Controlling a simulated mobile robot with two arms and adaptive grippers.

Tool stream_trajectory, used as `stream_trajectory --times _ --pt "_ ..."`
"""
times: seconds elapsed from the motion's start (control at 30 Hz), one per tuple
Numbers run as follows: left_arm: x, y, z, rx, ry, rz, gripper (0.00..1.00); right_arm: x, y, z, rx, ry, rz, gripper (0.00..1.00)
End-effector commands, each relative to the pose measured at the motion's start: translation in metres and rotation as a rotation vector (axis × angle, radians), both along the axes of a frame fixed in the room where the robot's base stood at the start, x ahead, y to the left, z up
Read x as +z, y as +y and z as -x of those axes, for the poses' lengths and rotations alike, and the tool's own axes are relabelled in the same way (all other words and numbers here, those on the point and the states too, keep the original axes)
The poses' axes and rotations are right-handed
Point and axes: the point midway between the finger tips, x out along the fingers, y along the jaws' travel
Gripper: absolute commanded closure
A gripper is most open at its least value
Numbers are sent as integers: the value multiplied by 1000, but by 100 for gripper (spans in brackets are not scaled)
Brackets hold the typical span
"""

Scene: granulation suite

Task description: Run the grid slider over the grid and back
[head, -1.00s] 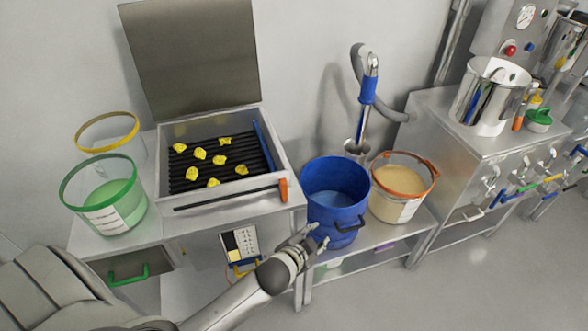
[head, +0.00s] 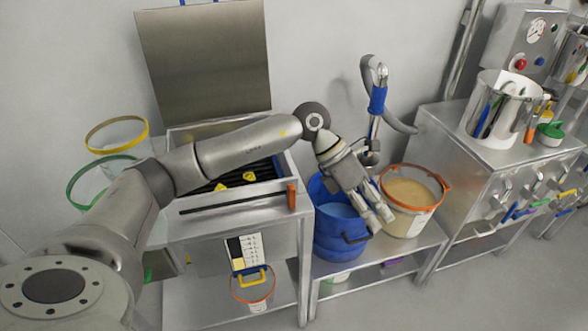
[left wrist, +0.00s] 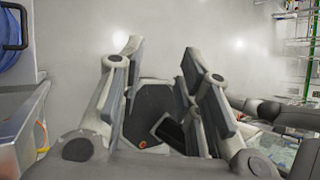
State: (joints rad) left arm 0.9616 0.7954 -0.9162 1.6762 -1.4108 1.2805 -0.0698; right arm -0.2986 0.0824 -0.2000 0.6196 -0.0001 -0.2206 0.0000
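The black grid (head: 262,169) lies in an open metal box and is mostly hidden behind my left arm. Yellow lumps (head: 249,176) lie on its visible part. A blue bar (head: 278,166) at the right inside edge of the box is largely covered by the arm. A dark rod (head: 232,202) with an orange end (head: 291,195) runs along the box's front; I cannot tell which is the grid slider.
A blue bucket (head: 331,232) and an orange-rimmed bucket (head: 421,218) stand right of the box. A hose with a blue grip (head: 377,100) rises behind them. Green-rimmed (head: 87,187) and yellow-rimmed (head: 117,133) containers stand left. A raised lid (head: 205,60) stands behind.

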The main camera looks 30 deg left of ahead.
Motion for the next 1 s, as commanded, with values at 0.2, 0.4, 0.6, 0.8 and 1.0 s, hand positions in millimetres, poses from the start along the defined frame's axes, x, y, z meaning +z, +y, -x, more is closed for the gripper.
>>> stream_trajectory --times 0.2,0.4,0.6,0.8,1.0 --pt "8 140 -9 -2 -7 -527 68 -7 0 1 -1 0 0 60" --pt "25 201 -3 34 32 -730 68 -9 0 1 -1 1 0 60" --pt "16 208 -1 37 44 -756 68 -7 0 1 -1 1 0 60" --pt "-19 207 0 36 44 -753 68 -4 1 1 -1 1 -1 60" --pt "-54 207 0 36 43 -752 68 -1 4 1 -2 1 -4 60"
